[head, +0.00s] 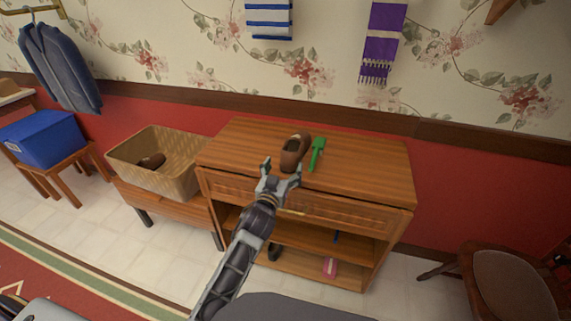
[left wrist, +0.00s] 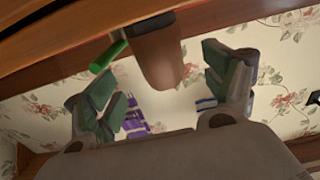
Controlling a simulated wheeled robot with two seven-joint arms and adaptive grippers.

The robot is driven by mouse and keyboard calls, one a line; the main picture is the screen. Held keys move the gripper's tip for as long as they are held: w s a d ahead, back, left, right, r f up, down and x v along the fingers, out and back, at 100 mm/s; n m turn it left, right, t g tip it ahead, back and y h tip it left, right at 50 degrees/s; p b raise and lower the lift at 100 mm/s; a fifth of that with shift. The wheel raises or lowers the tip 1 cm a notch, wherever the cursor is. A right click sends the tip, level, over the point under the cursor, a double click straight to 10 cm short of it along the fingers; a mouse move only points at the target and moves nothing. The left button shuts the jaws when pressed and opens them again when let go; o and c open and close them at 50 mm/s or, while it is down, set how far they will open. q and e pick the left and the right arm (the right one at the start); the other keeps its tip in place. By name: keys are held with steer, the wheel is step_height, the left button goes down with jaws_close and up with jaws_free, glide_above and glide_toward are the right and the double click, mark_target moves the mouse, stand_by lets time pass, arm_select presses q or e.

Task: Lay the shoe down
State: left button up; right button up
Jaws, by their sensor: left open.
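A brown shoe (head: 296,151) is on the wooden cabinet top (head: 365,178), near its middle. My left gripper (head: 281,170) is at the front of the shoe, with its fingers apart. In the left wrist view, the shoe (left wrist: 156,50) shows beyond and between the two open fingers (left wrist: 160,95), with no finger visibly touching it. Whether the shoe's sole rests flat on the top is hard to tell. My right gripper is not in view.
A green tool-like object (head: 317,152) lies right beside the shoe. A pink item (head: 330,267) is on the lower shelf. The cabinet top's right side is clear.

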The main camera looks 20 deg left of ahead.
arm_select(q)
steer(key=shift+s, duration=0.8)
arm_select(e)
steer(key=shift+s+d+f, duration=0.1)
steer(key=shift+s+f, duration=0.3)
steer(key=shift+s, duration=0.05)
